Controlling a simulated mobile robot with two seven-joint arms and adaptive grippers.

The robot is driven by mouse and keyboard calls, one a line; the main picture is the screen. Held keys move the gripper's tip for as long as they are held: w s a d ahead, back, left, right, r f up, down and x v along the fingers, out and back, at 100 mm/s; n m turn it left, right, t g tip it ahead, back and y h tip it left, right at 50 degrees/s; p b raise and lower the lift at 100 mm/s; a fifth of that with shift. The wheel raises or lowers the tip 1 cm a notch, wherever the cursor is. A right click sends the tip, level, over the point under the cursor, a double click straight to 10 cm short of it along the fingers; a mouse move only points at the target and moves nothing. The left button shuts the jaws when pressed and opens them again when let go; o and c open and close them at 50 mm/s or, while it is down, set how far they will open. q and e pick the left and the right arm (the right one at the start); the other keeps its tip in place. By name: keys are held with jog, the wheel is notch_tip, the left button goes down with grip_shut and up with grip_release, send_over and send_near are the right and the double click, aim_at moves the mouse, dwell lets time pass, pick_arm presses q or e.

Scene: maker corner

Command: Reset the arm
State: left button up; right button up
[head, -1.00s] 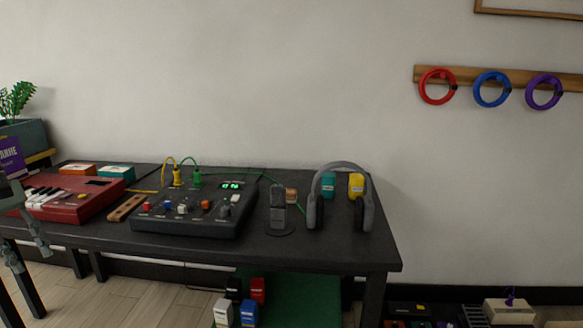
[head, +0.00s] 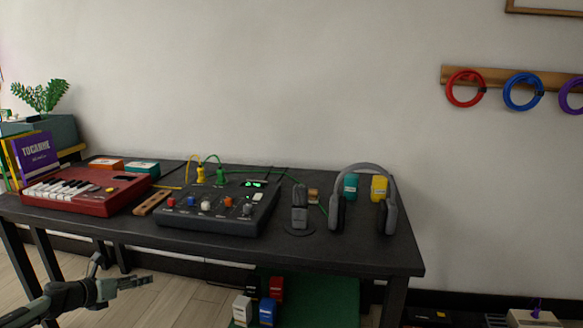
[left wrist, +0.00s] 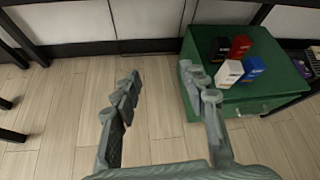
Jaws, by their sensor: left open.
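My left gripper (head: 134,284) is at the lower left of the head view, in front of the black table (head: 350,256) and below its top. In the left wrist view the gripper (left wrist: 163,92) has its two fingers spread apart, with only the wood floor between them. It holds nothing and touches nothing that I can see. My right gripper is not in either view.
The table bears a red keyboard (head: 92,203), a mixer (head: 215,218), a microphone (head: 299,208) and headphones (head: 362,170). A green cabinet (left wrist: 285,97) with several small boxes stands below. Cable coils (head: 466,88) hang on the wall. Floor is clear at left.

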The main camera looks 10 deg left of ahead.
pick_arm(q)
jog(key=s+a+f+n+g+y, duration=0.3)
jog(key=s+f+n, duration=0.1)
jog(key=s+n, duration=0.6)
jog(key=s+a+f+n+g+y, duration=0.2)
jog(key=s+a+f+n+y, duration=0.15)
jog(key=s+n, duration=0.65)
jog(key=s+a+f+n+g+y, duration=0.2)
jog(key=s+f+n+g+y, duration=0.15)
jog(key=s+n, duration=0.65)
jog(key=s+d+f+n+h, duration=0.1)
jog(key=d+f, duration=0.4)
jog(key=d, duration=0.6)
jog(key=s+d+f+n+g+h, duration=0.1)
jog(key=s+d+f+h, duration=0.2)
jog(key=d, duration=0.9)
jog(key=s+d+f+n+h, duration=0.1)
jog(key=s+d+f+h, duration=0.1)
jog(key=s+d+f, duration=0.3)
jog(key=d+f, duration=0.3)
jog(key=d, duration=0.4)
jog(key=shift+s+f, duration=0.2)
jog(key=shift+s, duration=0.05)
